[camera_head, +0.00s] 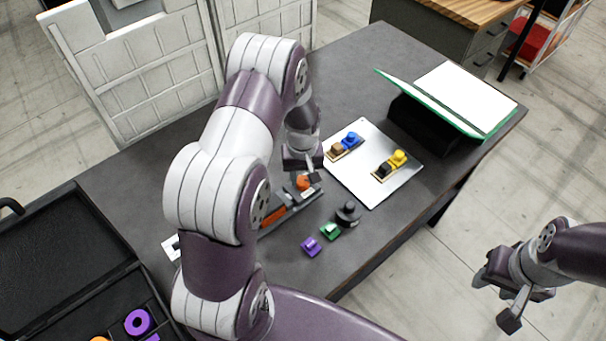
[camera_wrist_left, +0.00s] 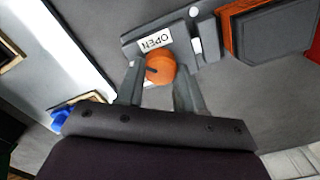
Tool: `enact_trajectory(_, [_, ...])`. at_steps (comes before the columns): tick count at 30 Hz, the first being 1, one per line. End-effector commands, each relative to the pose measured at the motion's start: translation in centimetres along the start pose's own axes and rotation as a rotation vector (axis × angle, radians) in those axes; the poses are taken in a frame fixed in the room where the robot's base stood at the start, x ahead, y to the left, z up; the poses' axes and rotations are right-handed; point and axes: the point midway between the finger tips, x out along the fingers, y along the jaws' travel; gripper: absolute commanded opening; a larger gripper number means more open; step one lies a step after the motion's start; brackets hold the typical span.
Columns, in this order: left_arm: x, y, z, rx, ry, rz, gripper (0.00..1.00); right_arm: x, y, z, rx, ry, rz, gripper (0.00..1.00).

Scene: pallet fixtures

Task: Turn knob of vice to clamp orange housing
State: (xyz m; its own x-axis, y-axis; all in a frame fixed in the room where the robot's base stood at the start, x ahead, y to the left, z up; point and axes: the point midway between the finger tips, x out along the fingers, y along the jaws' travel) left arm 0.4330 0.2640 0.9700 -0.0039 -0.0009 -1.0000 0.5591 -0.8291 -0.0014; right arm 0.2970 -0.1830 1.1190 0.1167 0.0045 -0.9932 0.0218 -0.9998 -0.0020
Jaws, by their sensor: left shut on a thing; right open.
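The vice (camera_head: 296,205) lies on the dark table, partly hidden by my left arm in the head view. Its orange knob (camera_head: 304,183) is at the end near my left gripper (camera_head: 303,172). In the left wrist view the round orange knob (camera_wrist_left: 160,67) sits between the two fingers of my left gripper (camera_wrist_left: 160,86), which is shut on it. A white "OPEN" label (camera_wrist_left: 155,41) is beside the knob. The orange housing (camera_head: 273,215) shows in the vice body, partly behind my arm. My right gripper (camera_head: 508,290) is open and empty, off the table at the lower right.
A white plate (camera_head: 372,185) carries blue and yellow fixtures. A green-edged tilted board (camera_head: 465,100) stands behind it. Green (camera_head: 330,231), purple (camera_head: 311,246) and dark (camera_head: 348,213) pieces lie near the vice. An open black case (camera_head: 60,260) is at the left.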

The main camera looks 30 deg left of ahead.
Motion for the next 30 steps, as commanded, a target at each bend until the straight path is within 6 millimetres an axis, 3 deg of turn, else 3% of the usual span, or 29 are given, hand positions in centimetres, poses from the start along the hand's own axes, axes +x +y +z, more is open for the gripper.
enact_trajectory(18, [-0.43,-0.03,-0.39,-0.565,0.011,0.008,0.07,-0.09,0.0,-0.01,0.0,0.0,0.0,0.43])
enact_trajectory(30, [-0.46,-0.06,-0.39,-0.798,0.011,0.011,0.07,-0.11,0.0,-0.01,0.0,0.0,0.0,0.43])
